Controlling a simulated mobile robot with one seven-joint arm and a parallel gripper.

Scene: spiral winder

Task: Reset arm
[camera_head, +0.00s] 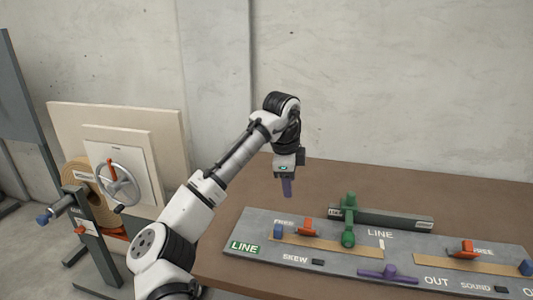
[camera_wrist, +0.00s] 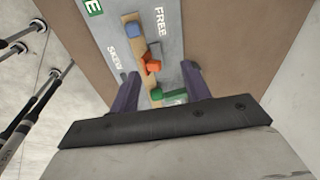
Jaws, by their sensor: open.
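My gripper (camera_head: 287,188) hangs pointing down above the brown table, behind and above the left part of the grey control panel (camera_head: 226,262). Its two purple fingers stand apart with nothing between them in the wrist view (camera_wrist: 158,95). In the wrist view the panel shows beyond the fingers, clear of them. My white arm reaches up from the lower left and bends down at the wrist.
The panel carries a green lever (camera_head: 348,215), orange levers (camera_head: 305,226) (camera_head: 467,248), blue blocks (camera_head: 278,231) and a purple handle (camera_head: 388,274). A winder with a handwheel (camera_head: 118,183) stands left.

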